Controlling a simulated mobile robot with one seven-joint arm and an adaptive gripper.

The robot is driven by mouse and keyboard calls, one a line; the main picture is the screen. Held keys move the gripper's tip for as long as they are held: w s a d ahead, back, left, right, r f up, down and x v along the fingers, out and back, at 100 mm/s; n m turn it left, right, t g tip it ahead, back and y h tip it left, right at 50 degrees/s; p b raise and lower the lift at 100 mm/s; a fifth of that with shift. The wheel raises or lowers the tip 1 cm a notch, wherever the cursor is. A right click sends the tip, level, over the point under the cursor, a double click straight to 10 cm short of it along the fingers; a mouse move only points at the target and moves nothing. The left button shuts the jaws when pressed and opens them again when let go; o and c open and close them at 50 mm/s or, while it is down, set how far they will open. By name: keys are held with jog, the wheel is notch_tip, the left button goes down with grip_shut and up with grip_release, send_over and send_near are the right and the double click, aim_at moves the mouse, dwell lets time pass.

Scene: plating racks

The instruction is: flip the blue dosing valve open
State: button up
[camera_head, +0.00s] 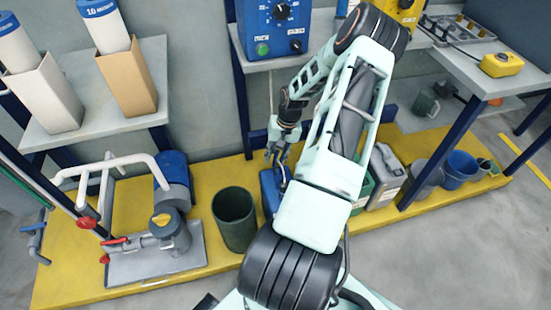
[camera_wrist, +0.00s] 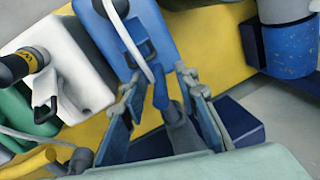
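A blue container (camera_head: 271,192) stands on the yellow platform below my gripper (camera_head: 279,150) in the head view. In the wrist view the blue container (camera_wrist: 152,28) has a white tube across it and a blue fitting on its side. A narrow blue lever-like part (camera_wrist: 160,90), which looks like the dosing valve, shows in line with the gap between my fingers. A grey piece (camera_wrist: 181,132) lies below it. My gripper (camera_wrist: 160,84) is open, with a finger on each side of that part. I cannot tell whether either finger touches it.
A dark green bin (camera_head: 234,218) stands left of the blue container. A grey-white canister (camera_head: 387,172) and a blue bucket (camera_head: 460,168) stand to the right. Pipes with red handles (camera_head: 115,241) are at left. A blue control box (camera_head: 273,22) sits on the shelf above.

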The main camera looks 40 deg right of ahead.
jog(key=shift+c, duration=0.2)
grip_shut()
jog(key=shift+a, duration=0.1)
jog(key=shift+s+f+g+h+b, duration=0.1)
jog(key=shift+g+h+b, duration=0.35)
jog(key=shift+h, duration=0.25)
jog(key=shift+s+d+h, duration=0.1)
jog(key=shift+d+h, duration=0.15)
jog(key=shift+h, duration=0.05)
jog(key=shift+o, duration=0.2)
grip_release()
